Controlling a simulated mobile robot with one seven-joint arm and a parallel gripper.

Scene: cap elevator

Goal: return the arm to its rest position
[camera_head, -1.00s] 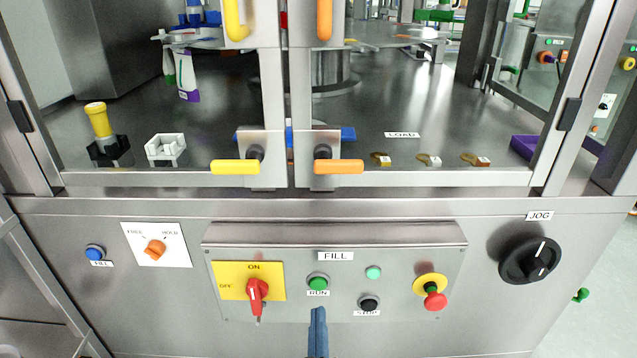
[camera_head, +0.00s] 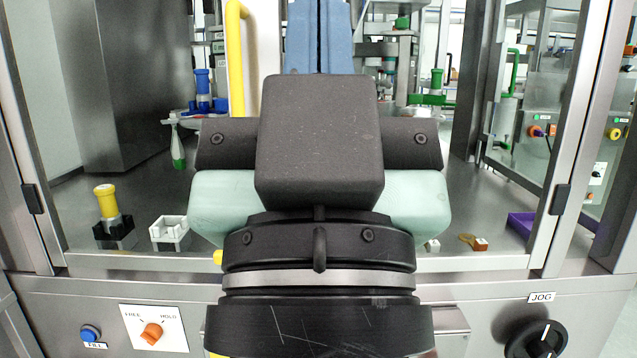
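My gripper (camera_head: 318,38) is raised in front of the machine's doors in the head view. Its black body and pale green hand fill the middle of the picture. Two blue fingers point up and sit side by side with only a thin dark line between them. Nothing shows between them, though the fingertips are cut off by the top edge.
The steel machine stands close ahead. A yellow door handle (camera_head: 236,60) is just left of the fingers. The orange FREE/HOLD knob (camera_head: 151,334), blue FILL button (camera_head: 90,333) and black JOG knob (camera_head: 538,340) are on the front. A yellow-capped part (camera_head: 107,200) stands inside at left.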

